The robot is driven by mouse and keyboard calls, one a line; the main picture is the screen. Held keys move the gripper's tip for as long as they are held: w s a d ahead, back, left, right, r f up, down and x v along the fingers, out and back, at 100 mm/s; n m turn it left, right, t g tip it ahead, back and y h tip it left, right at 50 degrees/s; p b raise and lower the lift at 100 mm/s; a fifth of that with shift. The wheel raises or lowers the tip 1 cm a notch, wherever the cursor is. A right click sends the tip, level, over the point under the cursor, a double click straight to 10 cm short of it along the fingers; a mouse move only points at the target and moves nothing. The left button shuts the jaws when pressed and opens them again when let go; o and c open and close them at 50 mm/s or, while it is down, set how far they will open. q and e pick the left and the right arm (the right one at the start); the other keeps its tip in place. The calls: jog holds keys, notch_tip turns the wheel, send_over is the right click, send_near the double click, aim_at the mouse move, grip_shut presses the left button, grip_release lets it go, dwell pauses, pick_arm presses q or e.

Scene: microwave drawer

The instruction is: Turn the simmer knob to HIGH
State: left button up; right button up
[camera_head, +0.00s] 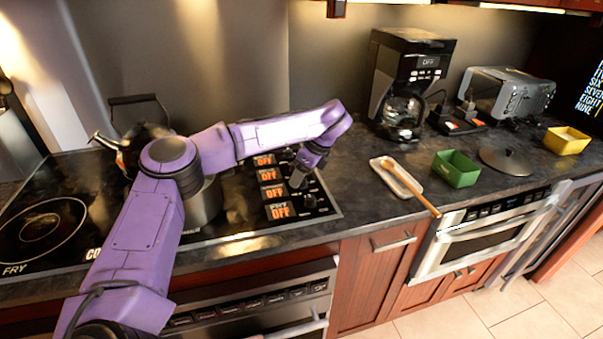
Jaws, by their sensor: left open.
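The control panel (330,208) is at the right side of the black cooktop, with a column of orange OFF labels and dark knobs beside them. A front knob (309,201) is visible beside the lowest OFF label (280,211). The small print naming each knob is too small to read surely, so I cannot tell which one is simmer. My purple left arm reaches across the cooktop from the left. Its gripper (297,180) is open, pointing down over the knob column just behind the front knob. It hides part of the knobs; contact cannot be told. My right gripper is not in view.
A pot (205,205) stands behind my left arm, and a kettle (125,150) is at the back left. Right of the cooktop are a spoon rest with a wooden spoon (412,190), a green bowl (456,168) and a coffee maker (405,85).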

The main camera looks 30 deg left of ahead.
aim_at(305, 179)
pick_arm(q)
jog(key=w+f, duration=0.2)
jog(key=f, duration=0.1)
jog(key=shift+w+a, duration=0.1)
jog(key=shift+a, duration=0.1)
jog(key=shift+s+r, duration=0.35)
jog(key=shift+s, duration=0.05)
jog(key=shift+c, duration=0.6)
jog(key=shift+s, duration=0.1)
jog(key=c, duration=0.5)
grip_shut()
jog(key=shift+f, duration=0.1)
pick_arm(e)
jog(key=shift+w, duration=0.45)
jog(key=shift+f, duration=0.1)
